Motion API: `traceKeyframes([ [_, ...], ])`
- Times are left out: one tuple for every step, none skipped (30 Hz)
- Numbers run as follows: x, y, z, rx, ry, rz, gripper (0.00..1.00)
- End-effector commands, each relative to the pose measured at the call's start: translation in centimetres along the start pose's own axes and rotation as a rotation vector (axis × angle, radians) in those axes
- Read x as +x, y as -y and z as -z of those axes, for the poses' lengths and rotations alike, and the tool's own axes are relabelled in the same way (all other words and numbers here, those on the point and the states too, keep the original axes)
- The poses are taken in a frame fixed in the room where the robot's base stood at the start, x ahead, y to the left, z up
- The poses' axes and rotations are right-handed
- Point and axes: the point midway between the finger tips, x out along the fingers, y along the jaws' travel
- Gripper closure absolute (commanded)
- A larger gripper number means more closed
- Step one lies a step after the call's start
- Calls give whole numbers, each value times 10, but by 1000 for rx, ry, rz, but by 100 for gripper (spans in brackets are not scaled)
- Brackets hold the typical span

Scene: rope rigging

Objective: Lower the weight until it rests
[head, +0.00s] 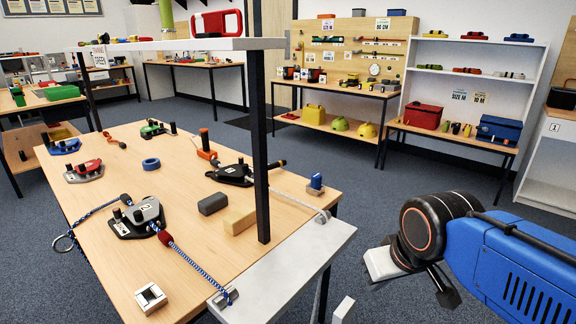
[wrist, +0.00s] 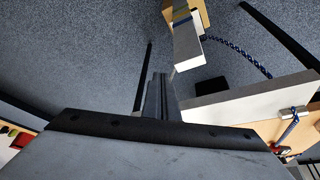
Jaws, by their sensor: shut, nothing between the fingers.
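My gripper (head: 447,293) is at the right of the head view, off the table and clear of everything. In the wrist view its fingers (wrist: 155,95) are together with nothing between them. A blue-and-white rope (head: 190,257) runs from a metal ring (head: 65,242) through a grey and black rope clutch (head: 140,218) to a metal fitting (head: 226,297) on the white ledge. In the wrist view a blue rope (wrist: 240,54) hangs beyond the ledge, towards a pale block with a yellow part (wrist: 188,45). I cannot tell whether this block is the weight.
The white ledge (head: 285,265) and an overhead white shelf (head: 180,45) on black posts edge the table (head: 100,185). Other clutches, a grey block (head: 213,204) and a wooden block (head: 239,220) lie there.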

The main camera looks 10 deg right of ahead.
Motion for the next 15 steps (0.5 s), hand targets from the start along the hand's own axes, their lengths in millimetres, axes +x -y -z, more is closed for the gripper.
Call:
traceKeyframes([
  [0, 0, 0, 0, 0, 0, 100],
  [0, 0, 0, 0, 0, 0, 100],
  [0, 0, 0, 0, 0, 0, 100],
  [0, 0, 0, 0, 0, 0, 100],
  [0, 0, 0, 0, 0, 0, 100],
  [0, 0, 0, 0, 0, 0, 100],
  [0, 0, 0, 0, 0, 0, 100],
  [0, 0, 0, 0, 0, 0, 100],
  [0, 0, 1, 2, 0, 1, 100],
  [0, 1, 2, 4, 0, 3, 100],
  [0, 2, 4, 8, -1, 7, 100],
  [0, 4, 8, 18, -2, 16, 100],
  [0, 6, 13, 27, -3, 24, 100],
  [0, 8, 19, 38, -6, 34, 100],
  [0, 12, 29, 59, -11, 51, 100],
])
